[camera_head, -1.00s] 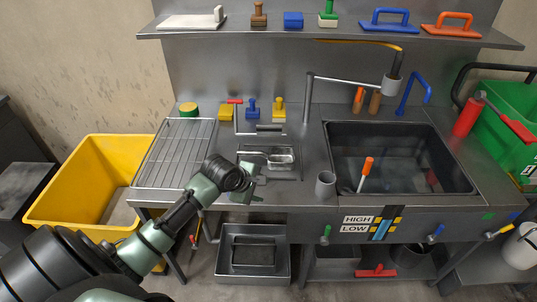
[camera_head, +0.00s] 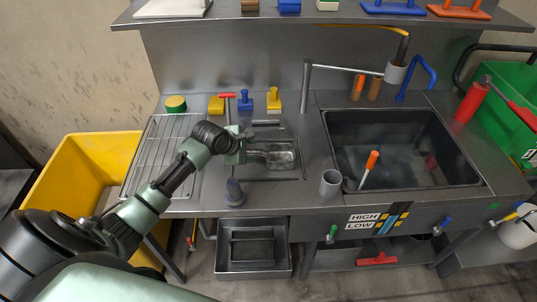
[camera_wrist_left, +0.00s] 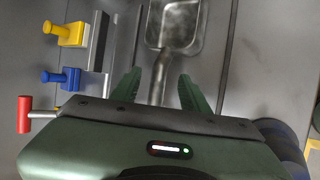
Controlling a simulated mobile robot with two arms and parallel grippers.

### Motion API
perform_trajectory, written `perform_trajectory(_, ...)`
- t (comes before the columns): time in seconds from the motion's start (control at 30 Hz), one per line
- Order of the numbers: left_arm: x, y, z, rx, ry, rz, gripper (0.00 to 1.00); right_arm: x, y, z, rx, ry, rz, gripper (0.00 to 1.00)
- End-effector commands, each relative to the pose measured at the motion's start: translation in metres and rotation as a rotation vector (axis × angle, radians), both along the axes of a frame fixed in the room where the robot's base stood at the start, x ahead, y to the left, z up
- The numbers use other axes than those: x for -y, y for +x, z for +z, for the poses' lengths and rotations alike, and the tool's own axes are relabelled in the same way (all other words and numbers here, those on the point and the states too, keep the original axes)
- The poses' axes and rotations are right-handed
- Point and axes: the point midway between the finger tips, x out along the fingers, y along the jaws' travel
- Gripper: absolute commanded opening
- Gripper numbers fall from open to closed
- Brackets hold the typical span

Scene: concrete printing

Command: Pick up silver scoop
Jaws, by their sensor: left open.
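The silver scoop (camera_head: 281,160) lies in the middle of the steel counter, left of the sink, its pan pointing right and its handle toward my left gripper (camera_head: 243,152). The gripper is open at the handle end and partly covers it. In the left wrist view, the scoop's pan (camera_wrist_left: 180,24) is at the top and its handle runs down between the two green fingers (camera_wrist_left: 159,88). Gaps show on both sides of the handle; the handle's lower end is hidden behind the gripper body. My right gripper is not in view.
A wire rack (camera_head: 160,150) is left of the scoop. Yellow and blue handled tools (camera_head: 245,101) stand behind it. A dark blue-grey object (camera_head: 234,192) stands near the front edge, and a grey cup (camera_head: 330,183) stands beside the black sink (camera_head: 400,185).

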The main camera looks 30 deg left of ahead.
Motion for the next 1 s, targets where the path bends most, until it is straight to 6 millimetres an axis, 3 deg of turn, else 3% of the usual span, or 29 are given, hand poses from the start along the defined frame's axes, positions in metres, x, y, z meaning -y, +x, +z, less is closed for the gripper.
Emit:
perform_trajectory(0.27,0.002,0.021,-0.026,-0.001,0.0,0.0,0.45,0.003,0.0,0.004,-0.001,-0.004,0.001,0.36)
perform_trajectory(0.53,0.002,0.023,-0.028,0.001,0.001,0.0,0.45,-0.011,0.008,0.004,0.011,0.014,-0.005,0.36)
perform_trajectory(0.57,0.002,0.023,-0.028,0.001,0.001,0.0,0.42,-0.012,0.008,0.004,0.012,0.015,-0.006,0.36)
perform_trajectory(0.7,0.002,0.023,-0.028,0.001,0.001,0.0,0.03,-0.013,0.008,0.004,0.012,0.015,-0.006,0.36)
perform_trajectory(0.73,0.002,0.023,-0.028,0.001,0.002,0.0,0.0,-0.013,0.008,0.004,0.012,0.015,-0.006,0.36)
perform_trajectory(1.0,0.002,0.023,-0.028,0.001,0.002,0.0,0.0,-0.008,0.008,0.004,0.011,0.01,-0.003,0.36)
